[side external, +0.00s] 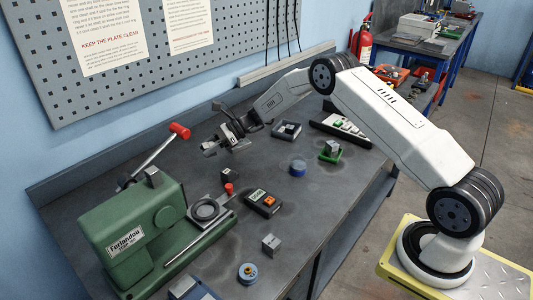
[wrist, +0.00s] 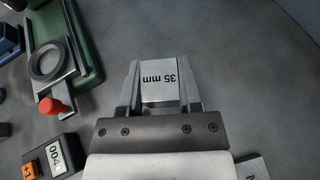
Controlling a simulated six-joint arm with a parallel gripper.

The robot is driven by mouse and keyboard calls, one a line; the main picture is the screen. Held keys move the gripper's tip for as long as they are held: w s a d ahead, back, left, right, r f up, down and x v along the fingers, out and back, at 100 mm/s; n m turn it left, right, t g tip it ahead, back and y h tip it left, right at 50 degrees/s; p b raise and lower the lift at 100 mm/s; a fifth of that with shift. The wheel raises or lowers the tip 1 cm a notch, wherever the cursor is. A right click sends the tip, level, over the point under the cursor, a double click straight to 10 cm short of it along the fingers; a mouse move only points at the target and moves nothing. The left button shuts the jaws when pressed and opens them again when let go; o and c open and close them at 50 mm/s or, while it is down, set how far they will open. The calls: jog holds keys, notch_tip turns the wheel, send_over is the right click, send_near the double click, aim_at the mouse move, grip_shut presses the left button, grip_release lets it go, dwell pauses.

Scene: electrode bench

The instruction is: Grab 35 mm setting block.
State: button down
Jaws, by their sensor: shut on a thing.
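My gripper (wrist: 161,98) is shut on the 35 mm setting block (wrist: 159,78), a pale metal block with "35 mm" printed on it, upside down in the wrist view. The block sits between the two fingers. In the side view my gripper (side external: 218,145) is over the back part of the bench, with a small part of the block (side external: 209,149) showing at the fingertips. I cannot tell how far the block is from the bench top.
A green press (side external: 140,225) with a red-knobbed lever stands at left.

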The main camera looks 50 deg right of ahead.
jog(key=s+r, duration=0.5)
jog(key=s, duration=0.5)
jog(key=shift+r, duration=0.15)
jog(key=shift+d, duration=0.1)
dwell(0.5)
